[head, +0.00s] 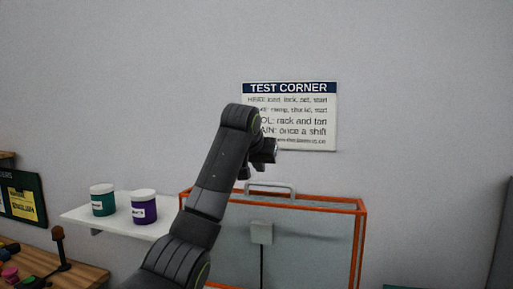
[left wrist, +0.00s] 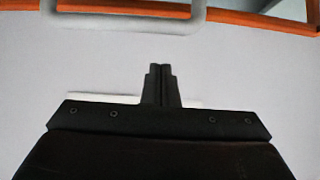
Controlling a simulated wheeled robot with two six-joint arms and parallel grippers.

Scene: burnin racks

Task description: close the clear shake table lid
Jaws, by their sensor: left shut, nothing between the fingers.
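The clear lid (head: 315,245) has an orange frame and shows upright at the bottom middle of the head view. Its grey handle (head: 270,187) is on the top edge; the handle also shows at the top of the left wrist view (left wrist: 125,21). My left gripper (head: 244,173) is above and near the handle, apart from it as far as I can see. In the left wrist view my left fingers (left wrist: 160,72) are together and empty. My left arm hides the lid's left part. The shake table below is out of view. My right gripper is not in view.
A white shelf (head: 85,216) at left holds a teal jar (head: 103,200) and a purple jar (head: 144,207). A wooden bench (head: 75,277) is at lower left. A grey box (head: 261,233) shows behind the clear panel. A test corner sign (head: 310,117) hangs on the wall.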

